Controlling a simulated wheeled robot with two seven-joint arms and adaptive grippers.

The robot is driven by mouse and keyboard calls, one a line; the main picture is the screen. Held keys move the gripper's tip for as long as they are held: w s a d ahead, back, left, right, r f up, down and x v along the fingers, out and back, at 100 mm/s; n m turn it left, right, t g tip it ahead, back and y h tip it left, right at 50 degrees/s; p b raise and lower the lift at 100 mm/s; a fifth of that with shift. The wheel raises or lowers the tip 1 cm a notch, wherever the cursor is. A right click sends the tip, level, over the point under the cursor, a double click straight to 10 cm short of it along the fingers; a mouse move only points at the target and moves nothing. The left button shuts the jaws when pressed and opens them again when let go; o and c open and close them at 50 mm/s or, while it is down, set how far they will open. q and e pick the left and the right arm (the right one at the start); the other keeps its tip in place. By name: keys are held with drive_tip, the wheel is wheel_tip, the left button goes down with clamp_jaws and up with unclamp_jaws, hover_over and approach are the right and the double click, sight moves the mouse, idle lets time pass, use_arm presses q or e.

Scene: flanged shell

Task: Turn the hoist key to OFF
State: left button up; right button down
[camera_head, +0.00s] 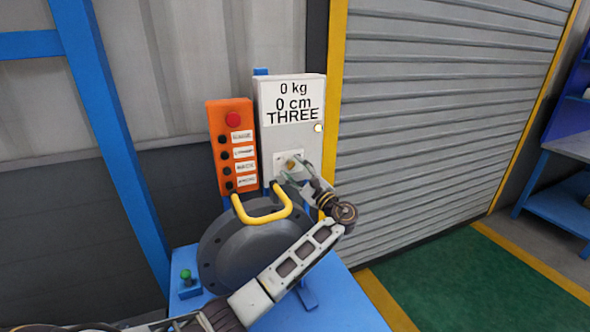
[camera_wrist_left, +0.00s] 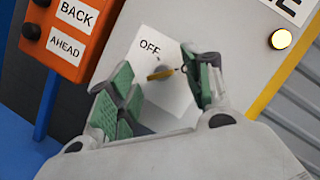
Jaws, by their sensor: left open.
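The hoist key (camera_wrist_left: 160,74) is a small yellow key in a white plate marked OFF (camera_wrist_left: 150,47) on the front of a grey control box (camera_head: 268,150). Its bow lies nearly level in the left wrist view, across rather than in line with the OFF word above it. My left gripper (camera_head: 297,171) is in front of the plate in the head view. In the left wrist view its green-padded fingers (camera_wrist_left: 166,72) are apart, one on each side of the key, with a gap to it. Key and plate are partly hidden by the gripper in the head view. My right gripper is not in view.
An orange button panel (camera_head: 232,147) with a red button stands left of the box. A lit lamp (camera_wrist_left: 282,39) is on the box. Below are a dark flanged shell (camera_head: 230,250) and a yellow handle (camera_head: 262,218) near my arm. Green floor (camera_head: 460,280) at right is clear.

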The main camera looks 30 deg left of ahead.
use_arm(q)
drive_tip(key=shift+a, duration=0.15)
drive_tip(key=c, duration=1)
drive_tip(key=shift+w, duration=0.1)
drive_tip(key=shift+c, duration=0.2)
